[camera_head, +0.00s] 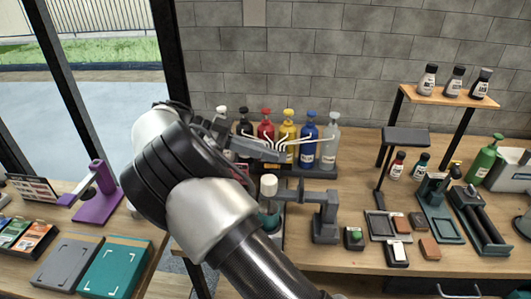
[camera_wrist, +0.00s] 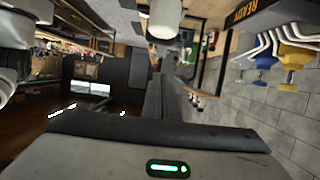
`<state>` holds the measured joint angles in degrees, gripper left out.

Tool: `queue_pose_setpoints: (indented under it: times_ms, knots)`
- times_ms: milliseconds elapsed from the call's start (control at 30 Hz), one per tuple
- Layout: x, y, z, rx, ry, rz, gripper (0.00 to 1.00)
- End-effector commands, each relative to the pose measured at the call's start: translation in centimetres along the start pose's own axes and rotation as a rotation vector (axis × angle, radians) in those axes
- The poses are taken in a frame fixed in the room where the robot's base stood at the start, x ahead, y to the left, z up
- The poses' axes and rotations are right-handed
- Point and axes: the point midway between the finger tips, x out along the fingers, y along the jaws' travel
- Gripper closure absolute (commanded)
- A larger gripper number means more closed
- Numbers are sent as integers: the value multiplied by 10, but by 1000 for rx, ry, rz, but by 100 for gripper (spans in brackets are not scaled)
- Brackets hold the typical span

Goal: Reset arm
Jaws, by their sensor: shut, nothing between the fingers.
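My arm reaches up from the bottom of the head view, and my gripper (camera_head: 282,155) points right, in front of the row of pump bottles. It is shut and holds nothing. It overlaps the red bottle (camera_head: 266,128) and yellow bottle (camera_head: 288,127) in the picture; I cannot tell the exact gap. The wrist view is tilted, with the gripper's dark fingers (camera_wrist: 166,92) together in the middle. The yellow pump head (camera_wrist: 294,58) and blue pump head (camera_wrist: 262,62) show at its right.
A white-topped stand (camera_head: 269,186) and a grey fixture (camera_head: 325,215) are just below the gripper. A shelf (camera_head: 440,98) with small bottles stands at right. A purple stand (camera_head: 100,195) is on the left table.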

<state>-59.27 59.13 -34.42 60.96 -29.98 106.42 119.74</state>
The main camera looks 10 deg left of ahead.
Motion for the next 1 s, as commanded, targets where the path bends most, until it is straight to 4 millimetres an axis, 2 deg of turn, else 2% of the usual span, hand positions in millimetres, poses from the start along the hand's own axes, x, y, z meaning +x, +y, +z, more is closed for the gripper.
queue_pose_setpoints:
  times_ms: [133,233,367,467,600,700,867,1000]
  knots:
    - [1,0,-1,-2,-3,1,100]
    - [11,-2,-12,-40,-42,21,100]
    - [46,-1,-45,-192,-202,66,100]
    - [80,9,-75,-360,-393,64,100]
    - [116,36,-109,-570,-654,-36,100]
    - [132,60,-132,-685,-804,-168,100]
    - [143,106,-164,-818,-950,-452,100]
    - [145,147,-185,-894,-955,-732,100]
